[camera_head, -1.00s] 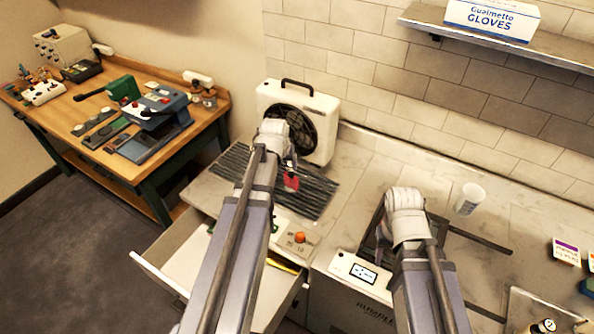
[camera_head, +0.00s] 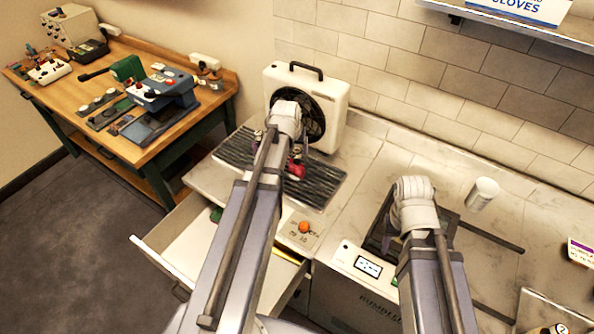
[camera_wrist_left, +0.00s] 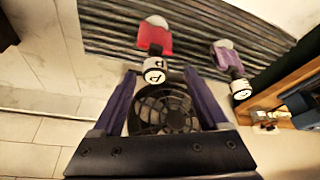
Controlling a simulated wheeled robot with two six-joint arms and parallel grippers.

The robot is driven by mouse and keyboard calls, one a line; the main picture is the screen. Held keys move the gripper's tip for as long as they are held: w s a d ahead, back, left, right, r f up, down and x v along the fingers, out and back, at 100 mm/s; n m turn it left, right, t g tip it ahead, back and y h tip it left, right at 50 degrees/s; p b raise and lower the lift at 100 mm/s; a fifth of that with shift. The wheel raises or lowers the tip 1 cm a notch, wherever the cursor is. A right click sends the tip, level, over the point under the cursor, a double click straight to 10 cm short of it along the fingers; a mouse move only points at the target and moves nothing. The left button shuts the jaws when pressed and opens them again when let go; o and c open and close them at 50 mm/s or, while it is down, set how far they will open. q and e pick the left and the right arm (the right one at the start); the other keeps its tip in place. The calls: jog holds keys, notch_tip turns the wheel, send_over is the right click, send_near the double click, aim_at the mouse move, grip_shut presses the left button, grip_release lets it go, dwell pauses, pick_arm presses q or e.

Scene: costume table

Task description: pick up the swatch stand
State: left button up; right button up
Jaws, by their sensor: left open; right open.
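A small red piece with a white round end marked with a letter lies on the dark ribbed mat (camera_head: 325,183); this red piece (camera_wrist_left: 155,38) shows in the left wrist view. A similar purple piece (camera_wrist_left: 227,57) is beside it. I cannot tell which of them, if either, is the swatch stand. My left gripper (camera_wrist_left: 161,74) is open, with the red piece's white end between or just beyond its fingertips. In the head view the red piece (camera_head: 296,171) is just beside the left wrist. My right gripper (camera_head: 412,215) is over the counter, its fingers mostly hidden by its arm.
A white box fan (camera_head: 335,100) stands behind the mat. An open drawer (camera_head: 180,240) juts out below. A white cup (camera_head: 482,194) stands at the right, near a dark frame (camera_head: 485,235). A wooden workbench (camera_head: 135,50) with tools is at the left.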

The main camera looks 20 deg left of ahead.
aim_at(297, 153)
pick_arm(q)
jog(key=b+x, duration=0.1)
jog(key=x, duration=0.1)
jog(key=d+b+x, duration=0.1)
jog(key=b+x, duration=0.1)
jog(key=shift+s+f+b, duration=0.1)
jog(key=shift+f+b, duration=0.05)
jog(key=shift+b, duration=0.15)
jog(key=shift+w+a+f+b, duration=0.15)
jog(key=shift+w+f+b, duration=0.1)
jog(key=shift+f+b, duration=0.25)
jog(key=shift+r, duration=0.1)
jog(key=shift+c, duration=0.2)
grip_shut()
dwell(0.5)
